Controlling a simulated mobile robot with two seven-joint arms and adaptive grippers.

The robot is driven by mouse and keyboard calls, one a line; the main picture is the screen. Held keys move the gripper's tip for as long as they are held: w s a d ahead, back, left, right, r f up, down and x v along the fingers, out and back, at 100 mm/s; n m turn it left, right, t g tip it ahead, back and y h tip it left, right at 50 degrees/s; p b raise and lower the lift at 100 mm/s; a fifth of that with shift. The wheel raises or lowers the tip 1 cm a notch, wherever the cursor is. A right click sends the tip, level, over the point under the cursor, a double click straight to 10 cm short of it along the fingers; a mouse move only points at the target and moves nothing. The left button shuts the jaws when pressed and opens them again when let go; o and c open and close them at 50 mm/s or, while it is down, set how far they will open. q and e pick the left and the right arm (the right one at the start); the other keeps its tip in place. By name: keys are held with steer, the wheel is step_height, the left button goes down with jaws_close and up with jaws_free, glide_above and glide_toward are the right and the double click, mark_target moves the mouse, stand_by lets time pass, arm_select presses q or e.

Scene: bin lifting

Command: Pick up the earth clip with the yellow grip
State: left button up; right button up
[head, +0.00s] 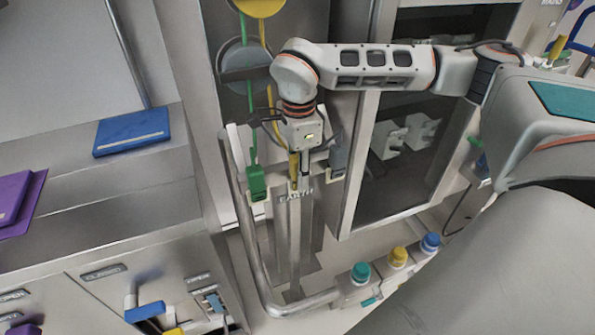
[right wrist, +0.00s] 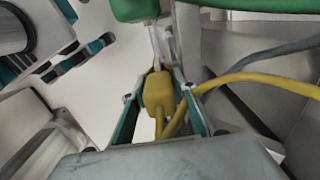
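The earth clip with the yellow grip (head: 294,166) is upright at the rack (head: 320,184) labelled EARTH, between a green-gripped clip (head: 257,184) and a grey one (head: 338,156). My right gripper (head: 301,182) points down over the yellow grip and partly hides it. In the right wrist view the yellow grip (right wrist: 160,91) lies between my right gripper's two fingers (right wrist: 160,82), close to both. I cannot tell whether they press on it. Yellow cable runs from the grip toward the right. My left gripper is not in view.
A bent metal rail (head: 255,240) runs left of and below the rack. Hanging green and yellow cables pass close to my right wrist. A glass-fronted cabinet (head: 410,130) stands to the right. A steel counter (head: 110,215) with a blue binder (head: 131,134) lies left.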

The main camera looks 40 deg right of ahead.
steer(key=shift+f, duration=0.15)
steer(key=shift+c, duration=0.4)
jaws_close()
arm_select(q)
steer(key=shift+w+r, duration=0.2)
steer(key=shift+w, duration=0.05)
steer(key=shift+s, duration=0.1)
arm_select(e)
steer(key=shift+w+r, duration=0.1)
steer(key=shift+r, duration=0.3)
arm_select(q)
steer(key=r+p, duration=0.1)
steer(key=p, duration=0.2)
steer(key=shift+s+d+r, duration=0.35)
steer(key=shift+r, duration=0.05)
arm_select(e)
step_height(320, 180, up, 19)
